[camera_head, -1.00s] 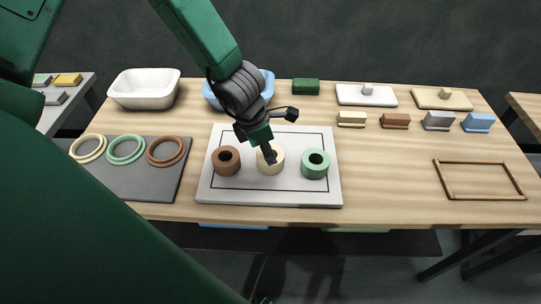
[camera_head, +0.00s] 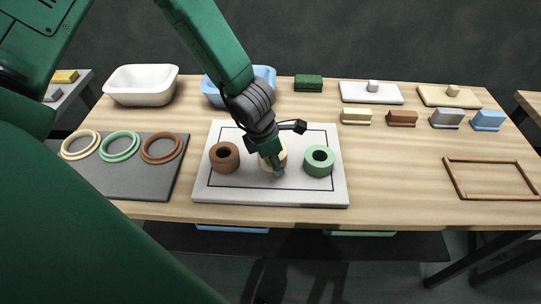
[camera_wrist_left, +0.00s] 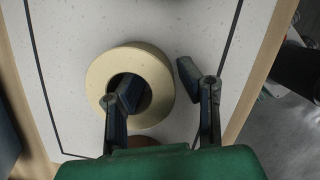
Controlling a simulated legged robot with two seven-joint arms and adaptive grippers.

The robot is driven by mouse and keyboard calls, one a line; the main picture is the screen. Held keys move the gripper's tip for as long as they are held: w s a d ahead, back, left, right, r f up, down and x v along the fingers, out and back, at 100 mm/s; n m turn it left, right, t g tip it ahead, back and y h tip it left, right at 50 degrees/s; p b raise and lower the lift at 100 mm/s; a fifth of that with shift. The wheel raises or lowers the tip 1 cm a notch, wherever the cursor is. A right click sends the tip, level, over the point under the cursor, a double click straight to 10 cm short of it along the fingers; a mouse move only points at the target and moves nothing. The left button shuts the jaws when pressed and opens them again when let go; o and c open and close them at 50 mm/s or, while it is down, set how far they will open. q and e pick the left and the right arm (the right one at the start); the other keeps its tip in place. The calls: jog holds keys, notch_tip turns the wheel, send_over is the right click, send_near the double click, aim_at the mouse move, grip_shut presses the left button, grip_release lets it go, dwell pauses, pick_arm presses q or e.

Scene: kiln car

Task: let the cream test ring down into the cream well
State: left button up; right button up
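The cream test ring (camera_head: 265,163), a thick cylinder with a hole, stands on the white board between a brown ring (camera_head: 224,157) and a green ring (camera_head: 319,161). The cream well (camera_head: 81,145) looks to be the thin cream circle at the left on the grey mat. My left gripper (camera_head: 277,168) is over the cream test ring and hides part of it. In the left wrist view, my left gripper (camera_wrist_left: 158,85) is open across the wall of the cream test ring (camera_wrist_left: 104,80). One finger is in the hole; the other is outside, seemingly apart from it. My right gripper is not in view.
The grey mat (camera_head: 120,185) also bears a green circle (camera_head: 120,146) and a brown circle (camera_head: 161,148). The white board (camera_head: 270,197) lies mid-table. A white basin (camera_head: 140,86) and a blue basin (camera_head: 263,75) stand behind. Small blocks and a wooden frame (camera_head: 493,179) are at right.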

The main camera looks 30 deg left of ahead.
aim_at(281, 158)
pick_arm(q)
jog(key=shift+d, duration=0.1)
jog(key=shift+s+d, duration=0.15)
jog(key=shift+d, duration=0.1)
jog(key=shift+a, duration=0.2)
dwell(0.4)
grip_shut()
jog(key=shift+r+p, duration=0.7)
jog(key=shift+p, duration=0.25)
jog(key=shift+r+p, duration=2.45)
jog(key=shift+p, duration=0.05)
